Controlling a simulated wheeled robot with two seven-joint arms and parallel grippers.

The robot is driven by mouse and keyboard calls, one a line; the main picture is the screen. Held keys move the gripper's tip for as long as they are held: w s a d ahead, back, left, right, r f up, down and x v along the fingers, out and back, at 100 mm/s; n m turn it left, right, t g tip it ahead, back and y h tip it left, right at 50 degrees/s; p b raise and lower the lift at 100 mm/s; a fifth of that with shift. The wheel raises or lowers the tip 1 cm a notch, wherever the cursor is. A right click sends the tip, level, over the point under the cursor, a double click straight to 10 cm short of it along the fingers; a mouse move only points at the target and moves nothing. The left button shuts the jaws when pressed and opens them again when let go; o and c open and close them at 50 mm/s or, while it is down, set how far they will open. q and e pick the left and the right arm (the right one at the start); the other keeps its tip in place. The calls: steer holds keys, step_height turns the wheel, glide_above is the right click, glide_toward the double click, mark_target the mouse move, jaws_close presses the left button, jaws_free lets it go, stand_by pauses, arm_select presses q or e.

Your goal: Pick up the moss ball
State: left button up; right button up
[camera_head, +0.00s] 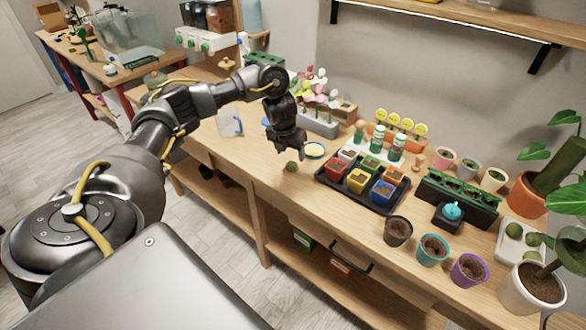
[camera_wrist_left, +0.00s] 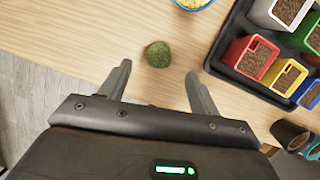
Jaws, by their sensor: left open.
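A small round green moss ball (camera_head: 291,166) lies on the wooden bench top near its front edge, in the head view. My left gripper (camera_head: 291,146) is just above and behind it, pointing down, with nothing held. In the left wrist view the moss ball (camera_wrist_left: 158,54) shows just beyond the tips of the left gripper (camera_wrist_left: 158,78), roughly centred between the two spread fingers. The ball rests on the bench and I see no finger touching it. My right gripper does not show in either view.
A black tray (camera_head: 323,183) with several coloured square pots stands right of the ball. A small bowl (camera_head: 315,151) with pale yellow contents sits behind it. Round pots (camera_head: 398,231) line the bench front farther right. The bench's front edge (camera_wrist_left: 75,72) is close.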

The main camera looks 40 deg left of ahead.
mark_target(292, 162)
arm_select(q)
steer(key=shift+w+f, duration=0.15)
steer(key=shift+f, duration=0.5)
steer(key=shift+a, duration=0.15)
steer(key=shift+f, duration=0.2)
steer(key=p+x, duration=0.1)
steer(key=x, duration=0.3)
steer(key=shift+f+p, duration=0.3)
steer(key=shift+f, duration=0.15)
steer(key=c, duration=1.1)
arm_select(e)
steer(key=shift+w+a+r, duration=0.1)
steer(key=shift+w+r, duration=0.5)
